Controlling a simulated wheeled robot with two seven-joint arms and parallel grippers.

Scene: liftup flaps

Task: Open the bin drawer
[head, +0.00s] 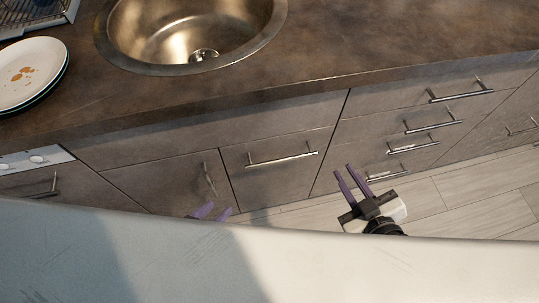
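A row of dark grey wood-grain fronts runs under the counter. My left gripper (219,207) shows only purple fingertips, apart, below and left of the handle. The rest of it is hidden behind the pale surface in the foreground.
A door with a vertical handle (209,178) is left of the tall front. A stack of several drawers (400,125) is to its right, all shut. The sink (195,30) and plates (30,75) are on the counter (380,40). Pale floor (460,190) is clear at right.

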